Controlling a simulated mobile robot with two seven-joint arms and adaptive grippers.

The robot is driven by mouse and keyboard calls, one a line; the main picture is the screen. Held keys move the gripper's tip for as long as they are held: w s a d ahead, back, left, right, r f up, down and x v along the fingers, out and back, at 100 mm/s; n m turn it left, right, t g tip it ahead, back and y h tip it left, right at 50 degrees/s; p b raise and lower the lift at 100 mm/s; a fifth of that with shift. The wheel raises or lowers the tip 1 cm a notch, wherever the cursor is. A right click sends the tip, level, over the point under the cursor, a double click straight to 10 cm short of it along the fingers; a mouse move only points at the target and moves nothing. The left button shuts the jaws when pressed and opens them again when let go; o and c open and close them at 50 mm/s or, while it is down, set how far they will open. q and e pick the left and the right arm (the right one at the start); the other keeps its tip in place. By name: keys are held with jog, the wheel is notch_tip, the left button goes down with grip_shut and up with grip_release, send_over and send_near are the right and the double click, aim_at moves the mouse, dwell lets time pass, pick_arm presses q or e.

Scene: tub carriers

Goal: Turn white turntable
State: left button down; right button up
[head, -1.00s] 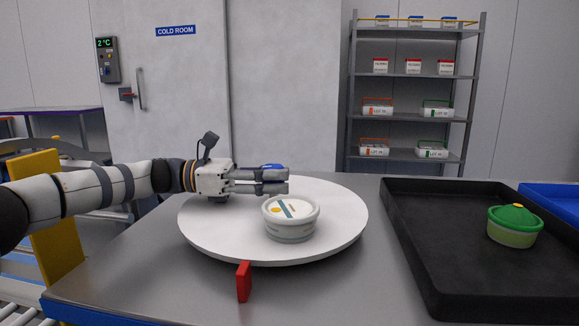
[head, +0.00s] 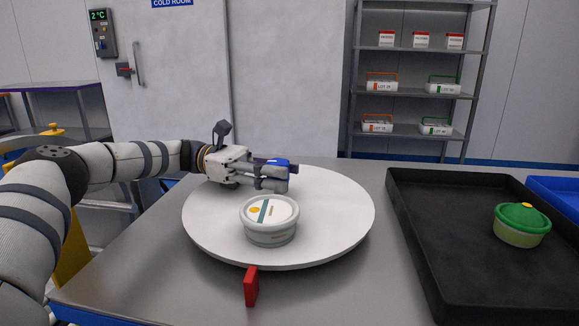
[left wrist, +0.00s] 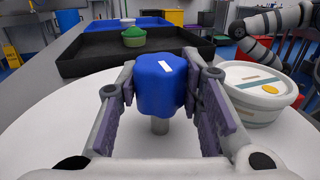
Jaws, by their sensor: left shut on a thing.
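The white turntable (head: 335,215) lies on the grey table as a large round disc. A blue knob (left wrist: 157,85) with a white mark stands on a short grey post on it. My left gripper (head: 277,174) is shut on this knob over the far part of the disc. In the left wrist view, its fingers are on both sides of the knob. A white lidded tub (head: 269,222) with a teal stripe and a yellow dot stands on the disc's near part. A red upright marker (head: 251,287) is at the disc's near edge. My right gripper is not in view.
A black tray (head: 424,248) to the right of the turntable holds a green-lidded tub (head: 521,226). A blue tray (head: 562,196) lies farther right. Behind the table stand a shelf rack (head: 412,95) with boxes and a cold room door.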

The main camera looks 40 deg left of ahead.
pick_arm(q)
jog(key=shift+f+g, duration=0.15)
jog(key=shift+g, duration=0.15)
jog(key=c, duration=1.1)
grip_release()
send_over(246, 191)
jog(key=shift+w+d, duration=0.25)
jog(key=shift+d, duration=0.05)
jog(key=shift+s+a, duration=0.2)
jog(key=shift+a, duration=0.2)
